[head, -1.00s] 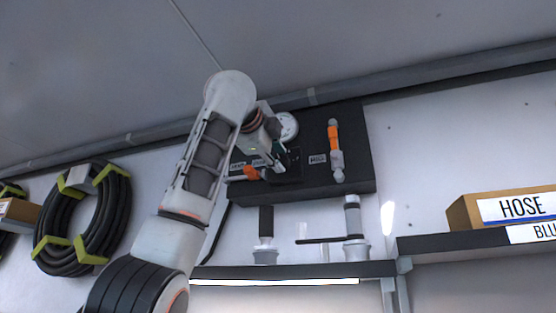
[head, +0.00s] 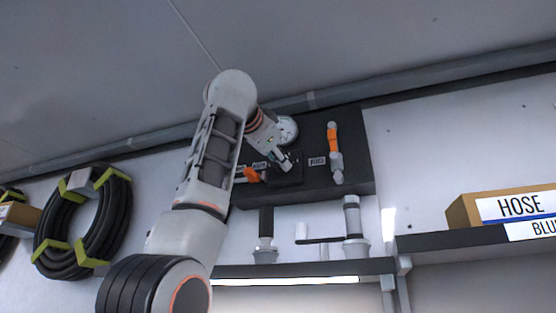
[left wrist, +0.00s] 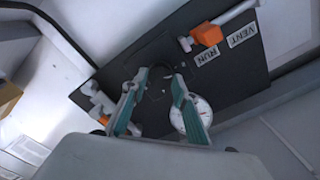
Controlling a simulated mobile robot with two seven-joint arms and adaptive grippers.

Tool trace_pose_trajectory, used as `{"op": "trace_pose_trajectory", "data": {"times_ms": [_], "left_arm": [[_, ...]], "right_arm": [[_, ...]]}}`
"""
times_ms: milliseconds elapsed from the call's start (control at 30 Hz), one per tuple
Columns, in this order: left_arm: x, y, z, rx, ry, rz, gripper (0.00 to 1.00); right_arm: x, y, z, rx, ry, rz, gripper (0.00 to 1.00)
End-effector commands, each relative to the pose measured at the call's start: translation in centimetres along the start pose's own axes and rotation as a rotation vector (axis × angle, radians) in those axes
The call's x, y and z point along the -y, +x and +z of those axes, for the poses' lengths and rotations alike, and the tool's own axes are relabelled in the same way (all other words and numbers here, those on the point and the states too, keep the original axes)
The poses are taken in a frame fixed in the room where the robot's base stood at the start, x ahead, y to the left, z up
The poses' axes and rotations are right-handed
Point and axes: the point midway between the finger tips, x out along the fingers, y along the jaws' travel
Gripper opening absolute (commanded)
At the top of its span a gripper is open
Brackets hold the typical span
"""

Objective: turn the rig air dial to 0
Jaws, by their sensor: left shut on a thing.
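A black panel (head: 355,170) is fixed high on the white wall in the head view. My left gripper (head: 285,163) reaches its middle from the left. In the left wrist view, the two teal fingers of my left gripper (left wrist: 159,77) close around a small dark dial (left wrist: 157,88) on the panel (left wrist: 228,78). The dial is black on black, so its pointer and scale cannot be read. In the head view the gripper mostly hides it. My right gripper is not in view.
A round white gauge (head: 288,127) sits just above the dial, close to a finger in the left wrist view. Orange-handled valves stand left (head: 251,174) and right (head: 333,140) of the dial. A shelf (head: 300,269) with nozzles is below. A coiled hose (head: 117,215) hangs left.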

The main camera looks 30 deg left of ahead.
Motion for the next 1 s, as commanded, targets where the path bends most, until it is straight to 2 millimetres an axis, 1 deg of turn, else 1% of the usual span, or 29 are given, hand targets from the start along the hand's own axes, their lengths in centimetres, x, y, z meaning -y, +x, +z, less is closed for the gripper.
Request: {"op": "trace_pose_trajectory", "data": {"times_ms": [300, 767, 800, 867, 1000], "left_arm": [[-0.20, 0.11, 0.06, 0.003, -0.095, 0.003, 0.07], [-0.19, 0.13, 0.09, 0.004, -0.110, 0.003, 0.07], [-0.19, 0.13, 0.09, 0.004, -0.110, 0.003, 0.31], [-0.19, 0.13, 0.09, 0.004, -0.110, 0.003, 0.45], [-0.12, 0.08, 0.05, 0.002, -0.110, 0.002, 0.45]], "right_arm": [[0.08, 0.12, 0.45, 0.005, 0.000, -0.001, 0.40], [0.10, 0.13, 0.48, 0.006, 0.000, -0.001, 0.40], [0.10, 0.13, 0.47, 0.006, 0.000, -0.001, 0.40], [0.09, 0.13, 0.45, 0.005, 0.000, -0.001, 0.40], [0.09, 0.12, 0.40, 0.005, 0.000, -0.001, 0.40]]}}
